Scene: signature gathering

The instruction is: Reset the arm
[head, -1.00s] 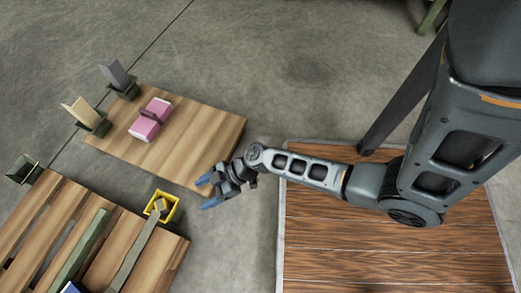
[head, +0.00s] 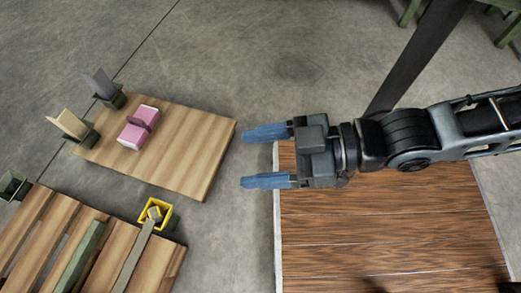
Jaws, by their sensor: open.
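My gripper (head: 266,158) is in the middle of the head view with its two blue fingers spread apart, pointing left. It is open and nothing is between the fingers. It hangs over the left edge of the brown plank platform (head: 390,235), with the fingertips over the grey floor. The arm reaches in from the right edge of the picture.
A wooden board (head: 185,160) at the left bears a pink block with a dark band (head: 139,128). Dark holders with a grey card (head: 101,84) and a tan card (head: 69,125) stand at its edge. A yellow box (head: 165,222) sits by a slatted pallet (head: 150,266). Bare floor (head: 240,60) lies beyond.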

